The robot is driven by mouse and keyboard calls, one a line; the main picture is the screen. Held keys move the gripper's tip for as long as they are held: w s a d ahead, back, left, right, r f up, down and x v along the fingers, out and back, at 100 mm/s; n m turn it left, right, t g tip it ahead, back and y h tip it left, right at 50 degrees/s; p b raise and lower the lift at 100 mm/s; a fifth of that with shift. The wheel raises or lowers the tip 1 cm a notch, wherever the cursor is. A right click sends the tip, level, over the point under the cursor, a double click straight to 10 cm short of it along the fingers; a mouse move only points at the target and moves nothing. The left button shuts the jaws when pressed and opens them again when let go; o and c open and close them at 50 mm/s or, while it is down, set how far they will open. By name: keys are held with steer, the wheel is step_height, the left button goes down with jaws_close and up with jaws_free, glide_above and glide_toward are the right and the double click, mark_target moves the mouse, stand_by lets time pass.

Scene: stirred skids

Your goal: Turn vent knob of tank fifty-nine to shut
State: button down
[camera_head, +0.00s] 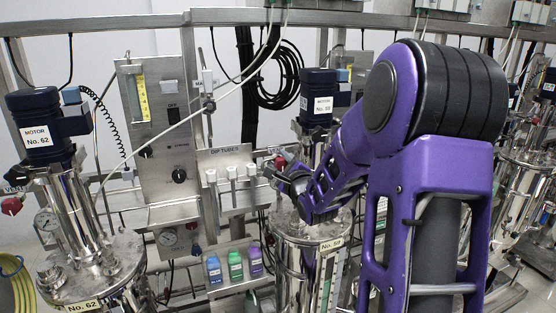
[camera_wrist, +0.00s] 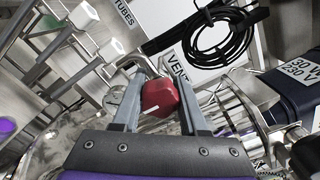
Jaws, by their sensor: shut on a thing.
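The red vent knob (camera_wrist: 160,98) sits between the two fingers of my gripper (camera_wrist: 160,82) in the wrist view, with a white mark on its lower face. The fingers are shut on it, one on each side. A VENT label (camera_wrist: 178,70) is just behind the knob. In the head view a bit of red knob (camera_head: 280,162) shows beside my gripper (camera_head: 284,178), at the top of the steel tank (camera_head: 300,235) labelled No. 59 (camera_head: 330,245). My arm hides much of this tank's top and right side.
A second tank with motor No. 62 (camera_head: 45,125) stands at the left. A panel (camera_head: 165,150) and dip tubes rack (camera_head: 232,165) are behind. Coloured bottles (camera_head: 235,265) sit low between the tanks. Black cable loops (camera_wrist: 222,40) hang behind the knob.

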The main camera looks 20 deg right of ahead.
stand_by(0.3)
steer(key=shift+c, duration=2.2)
jaws_free()
